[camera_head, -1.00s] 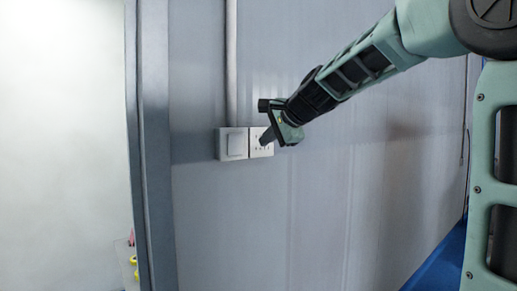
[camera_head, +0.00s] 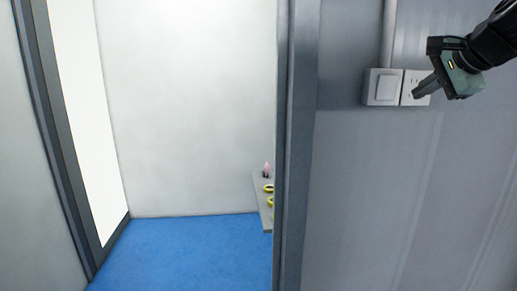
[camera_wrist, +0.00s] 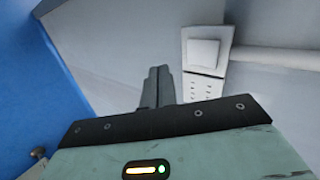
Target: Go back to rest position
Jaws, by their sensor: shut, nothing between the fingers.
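My gripper (camera_head: 420,91) is at the upper right of the head view, in front of the grey wall. Its fingers are shut with nothing between them. In the wrist view my gripper (camera_wrist: 157,75) shows its two fingers side by side, pointing toward the wall. A white light switch (camera_head: 384,87) and a white socket plate (camera_head: 413,87) sit side by side on the wall. The fingertips overlap the socket plate in the head view; I cannot tell whether they touch it. In the wrist view the switch (camera_wrist: 203,52) and socket (camera_wrist: 203,87) are right of the fingers.
A grey door frame (camera_head: 295,150) stands left of the switch. Beyond it is an open room with a blue floor (camera_head: 180,250). A small shelf (camera_head: 264,215) carries yellow rings (camera_head: 269,189). A pipe (camera_head: 389,35) runs up from the switch.

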